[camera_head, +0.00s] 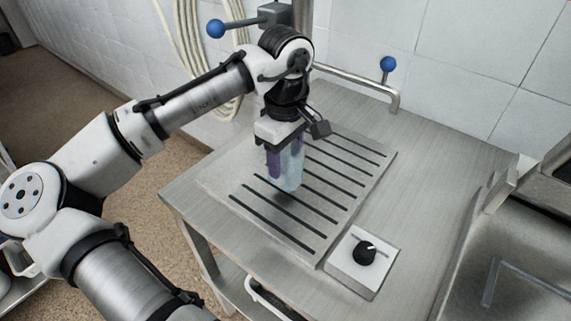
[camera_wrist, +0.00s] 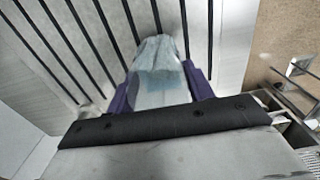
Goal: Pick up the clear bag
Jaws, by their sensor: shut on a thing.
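The clear bag (camera_head: 291,167) is a pale, see-through blue bag. It hangs between the fingers of my gripper (camera_head: 283,158) over the slotted plate in the head view. The gripper has purple fingers and is shut on the bag. In the wrist view the bag (camera_wrist: 158,68) shows between the two purple fingers, and its lower end extends past their tips. A shadow on the plate below suggests that the bag is a little above the surface. The part of the bag up inside the gripper is hidden.
The slotted plate (camera_head: 334,190) with dark grooves lies on a metal table (camera_head: 345,102). A control box with a black knob (camera_head: 365,252) is at the front. A sink-like basin (camera_head: 520,275) is at right. A metal rail (camera_head: 360,78) and tiled wall stand behind.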

